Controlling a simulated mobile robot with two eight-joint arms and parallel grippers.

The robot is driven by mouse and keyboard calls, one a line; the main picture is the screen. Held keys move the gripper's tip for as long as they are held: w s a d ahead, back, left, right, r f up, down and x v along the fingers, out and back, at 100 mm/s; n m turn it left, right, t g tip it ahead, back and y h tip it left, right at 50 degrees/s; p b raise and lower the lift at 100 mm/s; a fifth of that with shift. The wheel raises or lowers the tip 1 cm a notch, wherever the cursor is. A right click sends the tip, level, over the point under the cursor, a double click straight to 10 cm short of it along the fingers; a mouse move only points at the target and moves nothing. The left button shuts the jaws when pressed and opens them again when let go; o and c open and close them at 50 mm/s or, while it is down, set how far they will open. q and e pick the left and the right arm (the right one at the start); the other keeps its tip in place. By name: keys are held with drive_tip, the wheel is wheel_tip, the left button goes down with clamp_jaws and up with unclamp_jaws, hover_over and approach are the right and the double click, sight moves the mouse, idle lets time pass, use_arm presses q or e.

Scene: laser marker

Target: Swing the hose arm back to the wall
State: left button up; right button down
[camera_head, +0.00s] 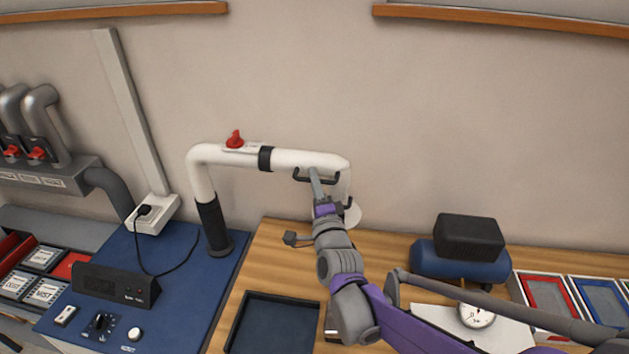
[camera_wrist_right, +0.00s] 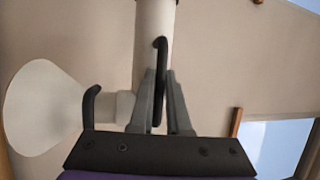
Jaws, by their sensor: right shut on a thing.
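The hose arm (camera_head: 220,155) is a white tube. It rises from a black sleeve at the blue bench's back edge, bends, and runs right, roughly along the wall. It has a red knob (camera_head: 235,139) on top and a black band. A white hood (camera_head: 351,214) hangs at its right end, partly behind my arm; its flared mouth shows in the right wrist view (camera_wrist_right: 42,108). My right gripper (camera_head: 315,180) is shut on the black handle (camera_head: 301,175) near that end. The handle passes between the fingers in the wrist view (camera_wrist_right: 161,60). My left gripper is out of view.
A dark tray (camera_head: 252,299) lies on the wooden bench below. A blue tank with a black box (camera_head: 470,238) and a round gauge (camera_head: 476,315) are at the right. A blue control bench (camera_head: 190,305) with a black cable is at the left.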

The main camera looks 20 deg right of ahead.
drive_tip(key=c, duration=0.9)
unclamp_jaws()
drive_tip(key=shift+s, duration=0.1)
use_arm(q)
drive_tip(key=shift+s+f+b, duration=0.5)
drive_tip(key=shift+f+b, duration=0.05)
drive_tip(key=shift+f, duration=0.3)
use_arm(e)
drive_tip(key=shift+v, duration=5.3)
drive_tip(key=shift+a+f, duration=0.1)
